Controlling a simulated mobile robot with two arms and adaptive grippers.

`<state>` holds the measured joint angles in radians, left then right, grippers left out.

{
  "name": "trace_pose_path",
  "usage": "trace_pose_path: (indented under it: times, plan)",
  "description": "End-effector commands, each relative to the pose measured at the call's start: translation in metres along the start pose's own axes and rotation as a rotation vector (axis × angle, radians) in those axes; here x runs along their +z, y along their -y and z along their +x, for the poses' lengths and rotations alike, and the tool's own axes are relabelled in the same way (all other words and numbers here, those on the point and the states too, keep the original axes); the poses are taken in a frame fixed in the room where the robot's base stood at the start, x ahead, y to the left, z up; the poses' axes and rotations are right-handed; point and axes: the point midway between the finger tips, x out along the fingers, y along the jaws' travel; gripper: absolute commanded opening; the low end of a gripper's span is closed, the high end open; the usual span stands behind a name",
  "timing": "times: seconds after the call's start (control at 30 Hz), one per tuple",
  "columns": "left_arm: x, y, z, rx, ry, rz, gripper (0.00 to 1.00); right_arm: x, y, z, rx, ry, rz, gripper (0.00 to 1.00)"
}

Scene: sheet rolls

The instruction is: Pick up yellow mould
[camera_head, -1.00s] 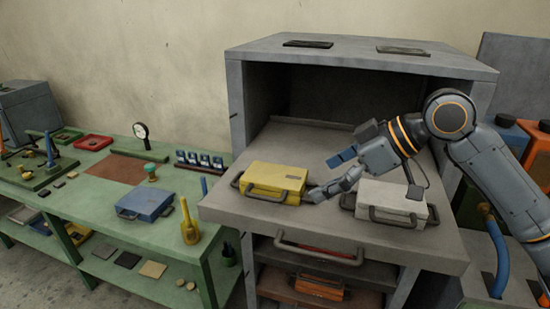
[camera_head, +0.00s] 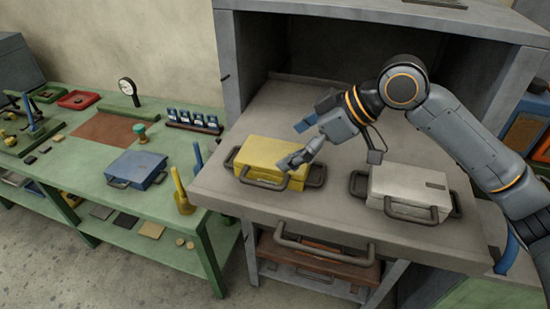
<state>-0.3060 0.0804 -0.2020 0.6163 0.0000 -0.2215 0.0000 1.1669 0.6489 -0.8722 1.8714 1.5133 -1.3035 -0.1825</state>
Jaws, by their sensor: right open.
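The yellow mould (camera_head: 262,158) is a flat box with dark handles at its sides and front. It sits on the left part of the grey pull-out shelf (camera_head: 345,205) of the cabinet. My right gripper (camera_head: 289,161) is open at the mould's right side, its fingers overlapping the right part of the mould in the head view. I cannot tell whether they touch it. The gripper hides part of the mould's right end. My left gripper is not in view.
A white mould (camera_head: 408,188) with handles sits on the same shelf to the right. A green bench (camera_head: 75,170) on the left bears a blue mould (camera_head: 137,167), a yellow bottle-like tool (camera_head: 183,198) and small items. The shelf between the two moulds is clear.

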Motion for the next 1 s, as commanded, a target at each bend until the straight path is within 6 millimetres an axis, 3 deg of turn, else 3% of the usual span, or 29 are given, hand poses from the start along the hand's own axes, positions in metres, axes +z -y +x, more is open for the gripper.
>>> trace_pose_path:
  times: [0.1,0.2,0.4,0.7,1.0]
  plan:
    - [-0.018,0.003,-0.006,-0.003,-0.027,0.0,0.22,-0.001,0.0,0.007,-0.002,0.001,0.002,1.0]
    - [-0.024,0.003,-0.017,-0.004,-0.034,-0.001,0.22,-0.003,-0.002,0.02,-0.003,0.002,0.002,1.0]
    - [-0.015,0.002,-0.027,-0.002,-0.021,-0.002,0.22,-0.001,-0.003,0.048,-0.001,0.0,0.001,1.0]
    - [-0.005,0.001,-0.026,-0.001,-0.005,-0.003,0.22,0.001,-0.003,0.054,0.0,0.0,0.0,0.98]
    - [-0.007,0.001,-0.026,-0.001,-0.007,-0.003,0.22,0.001,-0.003,0.054,0.0,0.0,0.0,0.37]
